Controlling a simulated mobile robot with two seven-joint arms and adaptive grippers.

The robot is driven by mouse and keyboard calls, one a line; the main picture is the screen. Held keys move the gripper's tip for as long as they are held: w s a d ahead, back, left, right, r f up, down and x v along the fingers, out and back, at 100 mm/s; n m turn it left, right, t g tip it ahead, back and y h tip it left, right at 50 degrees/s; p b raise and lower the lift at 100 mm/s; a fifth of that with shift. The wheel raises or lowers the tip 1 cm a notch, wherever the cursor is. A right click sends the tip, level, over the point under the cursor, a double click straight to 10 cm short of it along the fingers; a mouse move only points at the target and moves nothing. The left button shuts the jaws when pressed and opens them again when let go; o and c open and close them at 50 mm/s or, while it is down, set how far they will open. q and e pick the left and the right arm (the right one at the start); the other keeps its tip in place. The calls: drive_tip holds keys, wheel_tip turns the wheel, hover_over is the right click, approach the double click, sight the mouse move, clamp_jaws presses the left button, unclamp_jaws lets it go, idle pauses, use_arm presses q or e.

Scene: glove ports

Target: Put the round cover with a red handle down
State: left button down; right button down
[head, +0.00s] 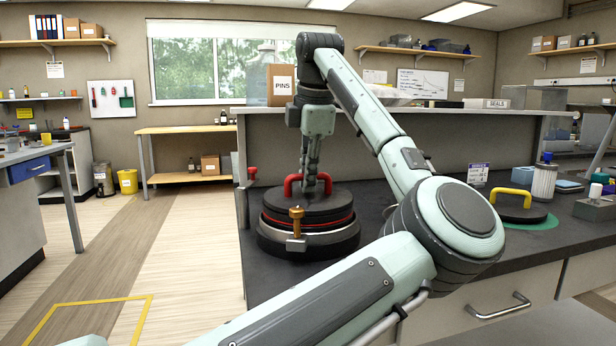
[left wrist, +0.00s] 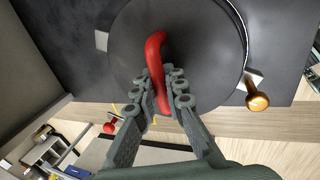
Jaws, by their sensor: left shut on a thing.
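The round dark cover (head: 285,206) with a red handle (head: 292,184) is over the round port (head: 335,242) on the dark bench. A red band shows around its lower edge. It looks level, but I cannot tell whether it fully touches the port. My left gripper (head: 312,186) comes down from above and is shut on the red handle. In the left wrist view the fingers (left wrist: 158,85) grip the handle (left wrist: 155,48) near one end, with the cover (left wrist: 205,50) behind. My right gripper is out of view.
A clamp with an orange knob (head: 297,214) stands at the port's front; a red knob (head: 252,172) is at its back left. A yellow-handled cover (head: 520,212) lies on a green mat (head: 548,222) at right. A raised shelf (head: 380,112) runs behind.

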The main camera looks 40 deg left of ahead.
sight(313, 201)
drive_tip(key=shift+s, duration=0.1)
use_arm(q)
drive_tip(key=c, duration=2)
unclamp_jaws()
drive_tip(key=shift+f, duration=0.1)
drive_tip(key=shift+c, duration=0.2)
drive_tip(key=o, duration=0.5)
drive_tip(key=shift+c, duration=0.2)
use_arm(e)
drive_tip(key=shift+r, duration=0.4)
use_arm(q)
drive_tip(key=shift+r, duration=0.2)
drive_tip(key=shift+v, duration=1)
drive_tip(key=v, duration=1)
drive_tip(key=shift+p, duration=0.3)
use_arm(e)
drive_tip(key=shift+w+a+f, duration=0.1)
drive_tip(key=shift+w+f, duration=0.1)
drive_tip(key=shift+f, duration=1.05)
